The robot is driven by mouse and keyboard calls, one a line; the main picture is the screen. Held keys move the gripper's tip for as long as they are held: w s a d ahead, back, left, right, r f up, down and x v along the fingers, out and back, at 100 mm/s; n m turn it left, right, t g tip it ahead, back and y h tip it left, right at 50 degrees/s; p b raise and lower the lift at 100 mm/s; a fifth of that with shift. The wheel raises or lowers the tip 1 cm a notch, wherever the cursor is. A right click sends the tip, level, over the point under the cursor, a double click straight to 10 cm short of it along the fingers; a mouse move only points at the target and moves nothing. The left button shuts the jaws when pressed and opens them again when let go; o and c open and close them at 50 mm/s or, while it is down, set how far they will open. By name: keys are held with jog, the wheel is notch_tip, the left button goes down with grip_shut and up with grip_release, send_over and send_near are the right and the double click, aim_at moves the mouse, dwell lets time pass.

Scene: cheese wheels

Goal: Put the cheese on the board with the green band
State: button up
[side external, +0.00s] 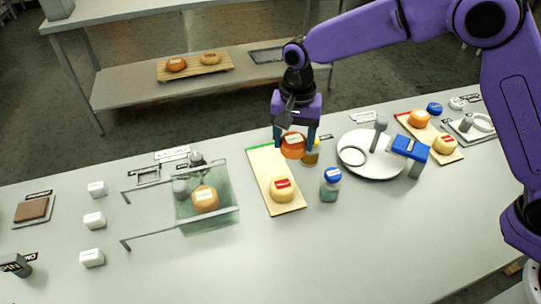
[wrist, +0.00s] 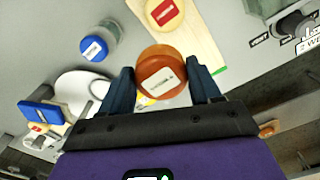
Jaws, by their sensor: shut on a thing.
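My gripper (side external: 293,148) is shut on an orange cheese wheel (side external: 291,151) with a pale label. In the wrist view the orange cheese sits between my two fingers (wrist: 162,82). A light wooden board (side external: 262,172) with a green band (side external: 260,149) at its far end lies below and to the left of my gripper. A yellow cheese with a red label (side external: 282,189) rests on the board's near end; it also shows in the wrist view (wrist: 165,12). I cannot tell how high the held cheese is above the table.
A blue-lidded jar (side external: 331,186) and a yellowish jar (side external: 312,155) stand right of the board. A white round plate (side external: 352,168) and a second board with cheeses (side external: 432,139) are farther right.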

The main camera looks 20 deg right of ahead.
jog(key=w+a+f, duration=0.1)
jog(key=f, duration=0.1)
jog(key=w+a+f, duration=0.1)
jog(key=w+f, duration=0.1)
jog(key=w+a+f, duration=0.1)
jog(key=w+f, duration=0.1)
jog(key=shift+a, duration=0.2)
jog(key=shift+w+a+f, duration=0.1)
jog(key=shift+w+f, duration=0.05)
jog(key=shift+f, duration=1.65)
jog(key=shift+f, duration=0.15)
jog(key=o, duration=1.2)
notch_tip(320, 180, up, 12)
jog(key=shift+r, duration=0.2)
